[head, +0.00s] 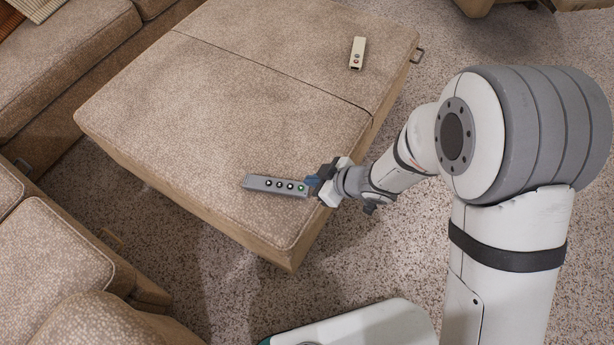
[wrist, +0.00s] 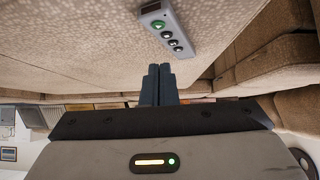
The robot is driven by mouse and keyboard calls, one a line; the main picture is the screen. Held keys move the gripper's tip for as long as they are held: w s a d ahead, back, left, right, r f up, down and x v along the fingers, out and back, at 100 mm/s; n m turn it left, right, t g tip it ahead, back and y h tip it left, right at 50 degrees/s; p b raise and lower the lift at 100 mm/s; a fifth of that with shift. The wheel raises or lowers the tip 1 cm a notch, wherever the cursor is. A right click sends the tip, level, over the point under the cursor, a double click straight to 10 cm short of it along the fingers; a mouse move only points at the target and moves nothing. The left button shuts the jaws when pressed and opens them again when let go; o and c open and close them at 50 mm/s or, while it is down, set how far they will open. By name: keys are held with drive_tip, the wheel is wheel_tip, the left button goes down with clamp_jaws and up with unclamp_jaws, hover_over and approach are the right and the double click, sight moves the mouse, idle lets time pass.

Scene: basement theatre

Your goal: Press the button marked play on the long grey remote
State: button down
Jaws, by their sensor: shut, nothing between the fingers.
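The long grey remote (head: 256,181) lies near the front edge of the beige ottoman. It has a row of several buttons: dark ones with pale marks and a green one (head: 301,188) at the end nearest my gripper. My gripper (head: 311,183) is beside that right end, its fingers shut and empty. In the wrist view my fingertips (wrist: 159,68) are together, apart from the remote (wrist: 181,32) in the picture. The green button (wrist: 158,24) carries a pale mark; the marks are too small to read surely. I cannot tell whether my fingertips touch the remote.
A shorter cream remote (head: 357,46) with a few buttons lies at the back right of the ottoman (head: 220,100). Sofas (head: 60,75) stand to the left. The ottoman top between the remotes is clear. Speckled carpet (head: 400,260) surrounds it.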

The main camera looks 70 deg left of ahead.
drive_tip(key=p+v, duration=0.2)
drive_tip(key=v, duration=0.5)
drive_tip(key=shift+a, duration=0.1)
idle(1.5)
